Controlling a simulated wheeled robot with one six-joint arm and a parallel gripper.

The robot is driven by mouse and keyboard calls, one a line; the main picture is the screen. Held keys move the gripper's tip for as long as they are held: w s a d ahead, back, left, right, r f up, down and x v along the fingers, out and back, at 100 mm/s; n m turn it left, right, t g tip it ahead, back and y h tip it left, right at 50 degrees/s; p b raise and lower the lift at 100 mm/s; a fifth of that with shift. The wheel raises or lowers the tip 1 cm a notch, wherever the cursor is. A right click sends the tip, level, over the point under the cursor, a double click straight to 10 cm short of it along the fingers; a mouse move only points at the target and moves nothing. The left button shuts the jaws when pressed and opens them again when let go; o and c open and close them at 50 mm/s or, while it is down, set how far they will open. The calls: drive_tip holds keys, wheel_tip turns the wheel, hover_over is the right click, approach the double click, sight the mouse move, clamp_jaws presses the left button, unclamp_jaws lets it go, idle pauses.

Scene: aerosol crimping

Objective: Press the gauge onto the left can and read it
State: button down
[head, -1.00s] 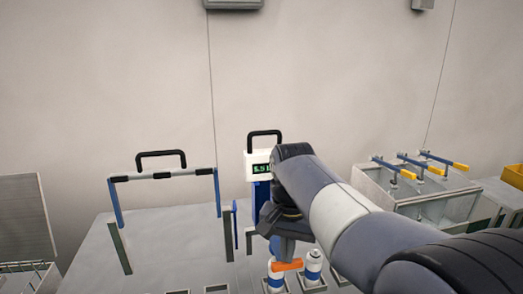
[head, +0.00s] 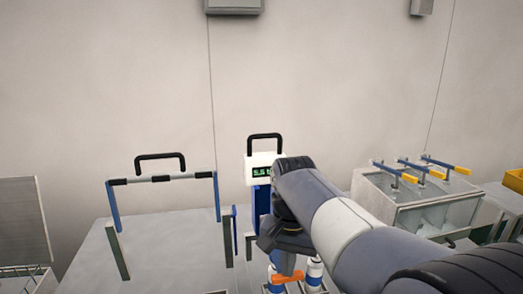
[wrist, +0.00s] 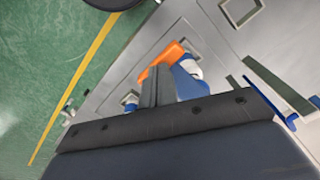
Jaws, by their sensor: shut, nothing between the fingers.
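The white readout box (head: 262,171) has a black handle and a lit green display. The display seems to read 5.5, with its right end hidden by my arm. An orange part (head: 287,277) is just below my gripper (head: 287,262), over the left can (head: 273,286); whether it belongs to the gauge or touches the can is unclear. The left can is white and blue, largely hidden. The right can (head: 314,271) stands beside it. In the wrist view my shut, empty fingers (wrist: 158,88) point at the orange part (wrist: 160,62), beside a blue and white body (wrist: 188,82).
A blue-posted frame (head: 163,180) stands on the grey table (head: 170,262) to the left. A metal bin with yellow-tipped levers (head: 418,195) is at the right, a yellow crate (head: 513,180) beyond it. The wrist view shows green floor (wrist: 50,50) past the table edge.

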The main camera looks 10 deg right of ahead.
wheel_tip(320, 180, up, 14)
drive_tip(key=w+p, duration=0.2)
drive_tip(key=p, duration=1.2)
drive_tip(key=shift+r, duration=0.15)
